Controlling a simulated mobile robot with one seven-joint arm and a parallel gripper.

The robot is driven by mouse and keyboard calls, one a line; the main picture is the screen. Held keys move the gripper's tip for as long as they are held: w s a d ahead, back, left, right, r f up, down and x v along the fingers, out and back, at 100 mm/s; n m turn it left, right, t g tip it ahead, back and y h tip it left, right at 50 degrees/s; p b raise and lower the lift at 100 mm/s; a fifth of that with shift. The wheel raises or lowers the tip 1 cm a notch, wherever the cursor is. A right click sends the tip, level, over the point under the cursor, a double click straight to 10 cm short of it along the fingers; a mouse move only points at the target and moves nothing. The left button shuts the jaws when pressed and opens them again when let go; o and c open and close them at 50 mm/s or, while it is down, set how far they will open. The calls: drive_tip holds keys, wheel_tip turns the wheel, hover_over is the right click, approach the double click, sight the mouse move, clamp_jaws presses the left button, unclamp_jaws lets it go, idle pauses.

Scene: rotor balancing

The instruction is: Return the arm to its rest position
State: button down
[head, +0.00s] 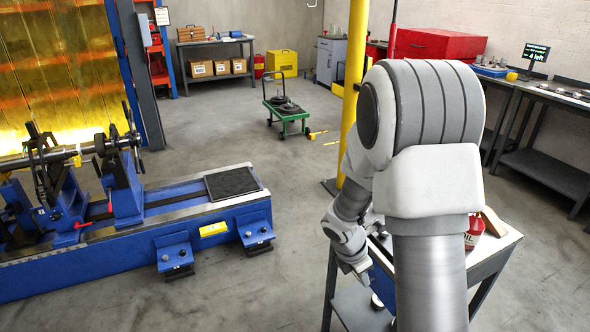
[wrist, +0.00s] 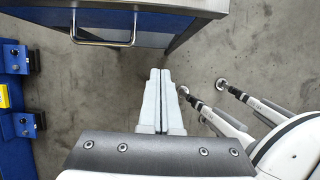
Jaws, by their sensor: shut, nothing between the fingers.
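My arm fills the right middle of the head view, bent at the elbow, with its forearm hanging down on the left side of a small work table (head: 505,243). My gripper (wrist: 160,72) shows in the wrist view with its two pale fingers together and nothing between them. It points past the table's blue drawer front (wrist: 152,28), with bare floor below. In the head view my gripper is small and partly hidden at the table's left edge, so its fingers are hard to make out there.
A blue balancing machine (head: 150,215) stands at the left, its feet also at the left of the wrist view. A red oil can (head: 474,232) stands on the table, partly hidden by my arm. A yellow post (head: 355,90) and a green cart (head: 288,115) stand beyond. Open floor lies between machine and table.

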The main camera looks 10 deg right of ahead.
drive_tip(key=s+a+r+m+t+p, duration=0.1)
drive_tip(key=s+r+m, duration=0.15)
drive_tip(key=r, duration=0.45)
drive_tip(key=s+a+r+m+y+p, duration=0.1)
drive_tip(key=r+m+p, duration=0.1)
drive_tip(key=r+m, duration=0.3)
drive_tip(key=s+a+r+m+t+p, duration=0.1)
drive_tip(key=s+r+m, duration=0.15)
drive_tip(key=r, duration=0.55)
drive_tip(key=s+a+r+m+t+y+p, duration=0.2)
drive_tip(key=s+a+r+m, duration=0.5)
drive_tip(key=s+r+m, duration=0.4)
drive_tip(key=shift+s+r+y+p, duration=0.6)
drive_tip(key=shift+s+r+p, duration=0.25)
drive_tip(key=shift+r, duration=0.4)
drive_tip(key=shift+a, duration=0.1)
